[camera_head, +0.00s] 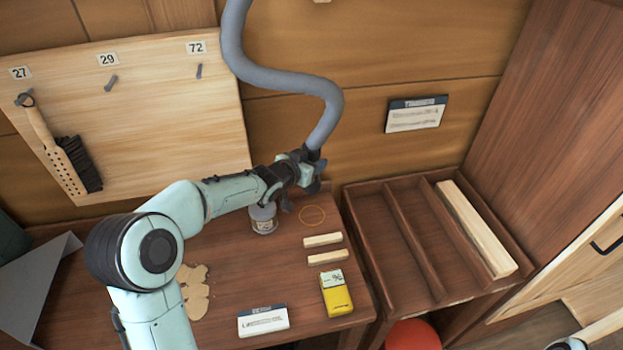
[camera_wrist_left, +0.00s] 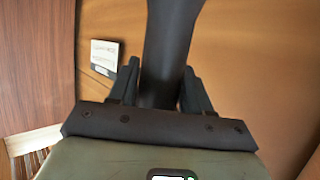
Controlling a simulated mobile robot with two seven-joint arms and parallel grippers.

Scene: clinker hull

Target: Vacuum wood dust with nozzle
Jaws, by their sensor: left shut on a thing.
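My left gripper (camera_head: 308,168) is above the back of the brown bench. It is shut on the dark nozzle (camera_wrist_left: 168,55) at the end of the grey hose (camera_head: 325,110), which hangs down from the top. In the left wrist view the gripper's fingers (camera_wrist_left: 160,92) stand on both sides of the dark nozzle. The nozzle's mouth is hard to make out in the head view. The wood dust (camera_head: 195,285) lies as tan patches on the left of the bench, partly behind my left arm and well apart from the nozzle. My right gripper is out of view.
A jar (camera_head: 263,220) stands just below the gripper, beside an orange ring (camera_head: 312,215). Two wood blocks (camera_head: 323,240), a yellow device (camera_head: 336,295) and a card (camera_head: 263,321) lie nearer the front. A divided tray (camera_head: 390,235) holds a plank (camera_head: 475,228). A brush (camera_head: 60,150) hangs at left.

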